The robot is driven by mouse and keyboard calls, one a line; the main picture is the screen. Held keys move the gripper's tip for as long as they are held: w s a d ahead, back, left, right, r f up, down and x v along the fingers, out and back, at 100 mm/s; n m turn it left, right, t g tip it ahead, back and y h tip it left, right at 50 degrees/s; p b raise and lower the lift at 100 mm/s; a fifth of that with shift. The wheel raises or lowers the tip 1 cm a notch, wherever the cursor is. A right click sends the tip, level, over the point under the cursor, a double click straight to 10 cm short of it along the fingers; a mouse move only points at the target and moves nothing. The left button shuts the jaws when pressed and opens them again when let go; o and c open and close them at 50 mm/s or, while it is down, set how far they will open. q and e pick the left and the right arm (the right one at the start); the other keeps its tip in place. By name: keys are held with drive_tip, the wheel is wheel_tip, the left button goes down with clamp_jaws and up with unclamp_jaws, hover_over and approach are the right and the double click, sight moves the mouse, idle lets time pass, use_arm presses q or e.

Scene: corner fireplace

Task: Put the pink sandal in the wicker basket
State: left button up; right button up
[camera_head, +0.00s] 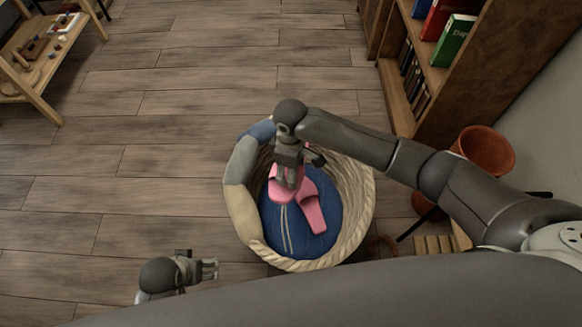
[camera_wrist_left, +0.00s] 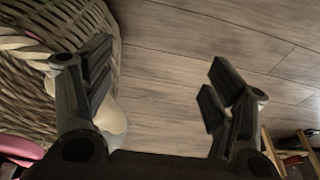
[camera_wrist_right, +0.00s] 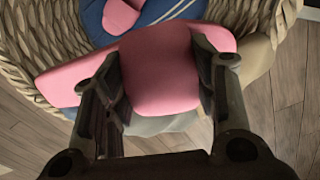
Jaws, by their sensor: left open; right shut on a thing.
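The round wicker basket (camera_head: 357,215) stands on the floor, with a blue, white-striped bottom inside. One pink sandal (camera_head: 312,212) lies in it. My right gripper (camera_head: 287,180) is over the basket's inside, shut on a second pink sandal (camera_head: 280,194). In the right wrist view the held sandal's wide strap (camera_wrist_right: 160,72) is between the fingers, and the other sandal (camera_wrist_right: 121,16) is partly visible beyond. I cannot tell whether the held sandal touches the bottom. My left gripper (camera_head: 213,268) is open and empty, left of the basket; its open fingers also show in the left wrist view (camera_wrist_left: 155,85).
A bookcase (camera_head: 440,75) with books stands at the upper right, with a terracotta pot (camera_head: 484,150) near it. A low wooden table (camera_head: 45,65) with small items is at the upper left. The wooden floor left of the basket is clear.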

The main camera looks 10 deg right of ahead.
use_arm(q)
drive_tip(key=w+b+v, duration=0.1)
drive_tip(key=b+v, duration=0.2)
drive_tip(key=v, duration=0.6)
use_arm(e)
wheel_tip(320, 180, down, 2)
drive_tip(key=shift+f, duration=0.25)
wheel_tip(320, 180, down, 2)
drive_tip(key=shift+f+b, duration=0.2)
drive_tip(key=shift+b, duration=1)
use_arm(q)
drive_tip(key=w+d+r+t+h, duration=0.1)
drive_tip(key=w+d+r+t, duration=0.1)
drive_tip(key=w+t, duration=0.2)
drive_tip(key=shift+w+b, duration=0.3)
drive_tip(key=shift+w, duration=1.05)
use_arm(e)
drive_tip(key=shift+f, duration=0.2)
drive_tip(key=o, duration=1.1)
drive_tip(key=shift+o, duration=0.2)
use_arm(q)
drive_tip(key=shift+f, duration=0.1)
use_arm(e)
wheel_tip(320, 180, up, 12)
